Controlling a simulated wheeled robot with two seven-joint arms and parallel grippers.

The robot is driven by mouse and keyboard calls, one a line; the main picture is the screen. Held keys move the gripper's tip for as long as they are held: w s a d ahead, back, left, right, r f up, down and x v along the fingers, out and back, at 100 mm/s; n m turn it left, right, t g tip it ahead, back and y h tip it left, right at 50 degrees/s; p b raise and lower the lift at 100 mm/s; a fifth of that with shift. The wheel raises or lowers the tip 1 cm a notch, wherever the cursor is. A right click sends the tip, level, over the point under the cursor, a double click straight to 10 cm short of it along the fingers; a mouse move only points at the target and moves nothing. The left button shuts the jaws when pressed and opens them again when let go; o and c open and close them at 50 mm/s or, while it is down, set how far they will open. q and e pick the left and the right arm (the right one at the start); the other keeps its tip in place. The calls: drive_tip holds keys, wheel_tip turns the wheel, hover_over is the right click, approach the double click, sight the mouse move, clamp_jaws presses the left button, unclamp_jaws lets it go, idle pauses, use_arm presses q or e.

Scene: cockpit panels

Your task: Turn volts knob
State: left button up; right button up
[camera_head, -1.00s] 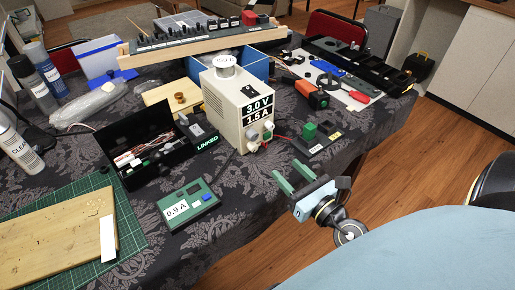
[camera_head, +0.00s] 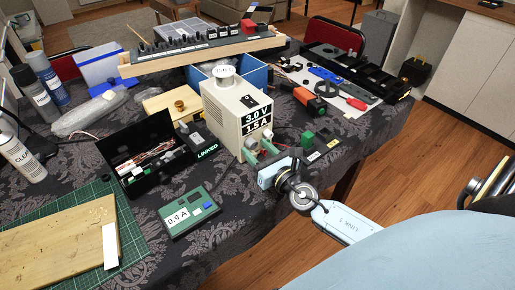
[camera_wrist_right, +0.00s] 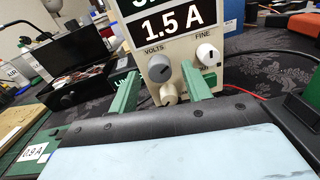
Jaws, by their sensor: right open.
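The cream power supply (camera_head: 232,115) stands on the dark patterned table, its display reading 3.0 V and 1.5 A. In the right wrist view the grey volts knob (camera_wrist_right: 161,67) sits under the VOLTS label on the panel (camera_wrist_right: 176,45). My right gripper (camera_head: 260,153) is open in front of the panel. Its two green fingers show in the right wrist view (camera_wrist_right: 160,88), and the volts knob appears between them, nearer the left finger. I cannot tell whether a finger touches it. My left gripper is not in view.
The white FINE knob (camera_wrist_right: 207,54) is right of the volts knob, and another pale knob (camera_wrist_right: 169,93) is below it. A green meter (camera_head: 189,214), an open black box (camera_head: 150,155) and a small board with a green block (camera_head: 315,143) are nearby.

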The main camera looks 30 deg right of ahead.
drive_tip(key=shift+w, duration=0.15)
drive_tip(key=shift+c, duration=0.2)
drive_tip(key=c, duration=1)
drive_tip(key=shift+o, duration=0.2)
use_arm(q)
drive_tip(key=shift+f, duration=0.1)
use_arm(e)
drive_tip(key=shift+m, duration=0.3)
drive_tip(key=m, duration=0.2)
drive_tip(key=shift+m+b, duration=0.3)
drive_tip(key=shift+b, duration=0.1)
drive_tip(key=m, duration=0.2)
drive_tip(key=shift+m, duration=0.4)
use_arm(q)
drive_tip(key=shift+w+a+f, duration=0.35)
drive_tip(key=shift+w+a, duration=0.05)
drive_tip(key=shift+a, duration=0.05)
use_arm(e)
drive_tip(key=shift+m, duration=0.9)
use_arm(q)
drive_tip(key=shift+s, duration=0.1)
